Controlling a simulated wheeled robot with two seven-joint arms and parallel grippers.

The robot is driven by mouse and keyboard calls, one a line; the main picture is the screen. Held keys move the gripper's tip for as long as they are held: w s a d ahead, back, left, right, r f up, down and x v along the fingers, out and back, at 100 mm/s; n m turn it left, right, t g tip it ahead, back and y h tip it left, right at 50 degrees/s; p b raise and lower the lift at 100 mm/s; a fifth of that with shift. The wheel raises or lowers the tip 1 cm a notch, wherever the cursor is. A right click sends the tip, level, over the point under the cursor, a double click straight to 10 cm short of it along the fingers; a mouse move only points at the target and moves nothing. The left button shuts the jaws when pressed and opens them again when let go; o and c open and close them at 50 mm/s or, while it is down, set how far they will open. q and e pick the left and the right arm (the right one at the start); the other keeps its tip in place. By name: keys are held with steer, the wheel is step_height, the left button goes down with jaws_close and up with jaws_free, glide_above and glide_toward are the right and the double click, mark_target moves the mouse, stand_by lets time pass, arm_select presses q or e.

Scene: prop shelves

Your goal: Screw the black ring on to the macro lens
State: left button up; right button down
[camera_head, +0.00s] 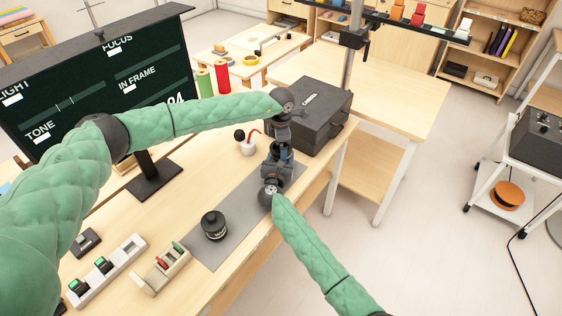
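A short black cylinder with pale lettering (214,225) stands upright on the grey mat (237,205). It may be the macro lens, but I cannot read the lettering. My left gripper (282,146) reaches down over the far end of the mat. My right gripper (276,170) is close below it in the picture. The dark grippers overlap there, with a bit of blue between them. Whether either holds anything is too small to tell. I cannot make out the black ring; it may be hidden between the grippers.
A dark grey case (315,118) stands behind the grippers. A wooden holder (162,270) and a white tray (108,272) lie at the near left. A monitor (95,75) stands at the back left.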

arm_select(q)
steer(key=shift+r, duration=0.1)
steer(key=shift+r, duration=2.15)
steer(key=shift+c, duration=0.4)
